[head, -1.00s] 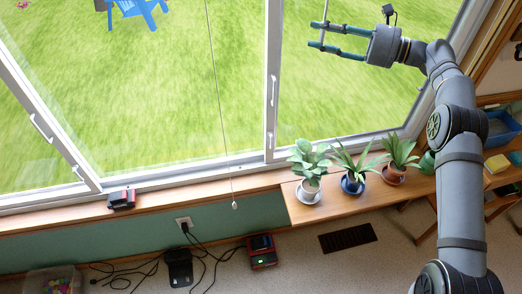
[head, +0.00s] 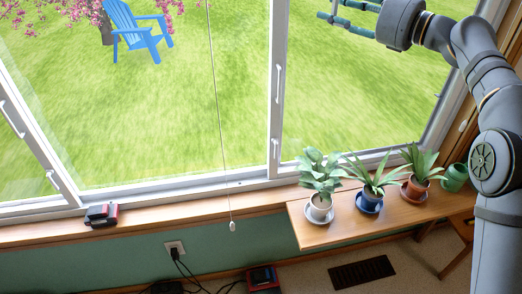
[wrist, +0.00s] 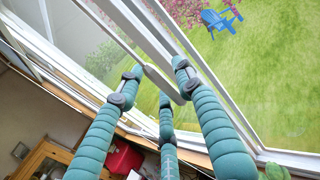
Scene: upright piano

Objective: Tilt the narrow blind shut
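The slats of the narrow blind are not in view. A thin pale rod (head: 332,8), which looks like its tilt wand, hangs at the top of the head view before the right window pane. My gripper (head: 331,18) is at that rod, partly cut off by the picture's top edge. In the wrist view, my gripper (wrist: 158,74) has its teal padded fingers spread apart. The pale rod (wrist: 162,84) runs slantwise between the fingertips; I cannot tell whether any finger touches it.
A thin cord with a white pull (head: 232,226) hangs left of the window post (head: 275,90). Potted plants (head: 320,207) stand on the wooden shelf (head: 310,237) below, with a green watering can (head: 455,177) at right. A red-and-black device (head: 102,214) sits on the sill.

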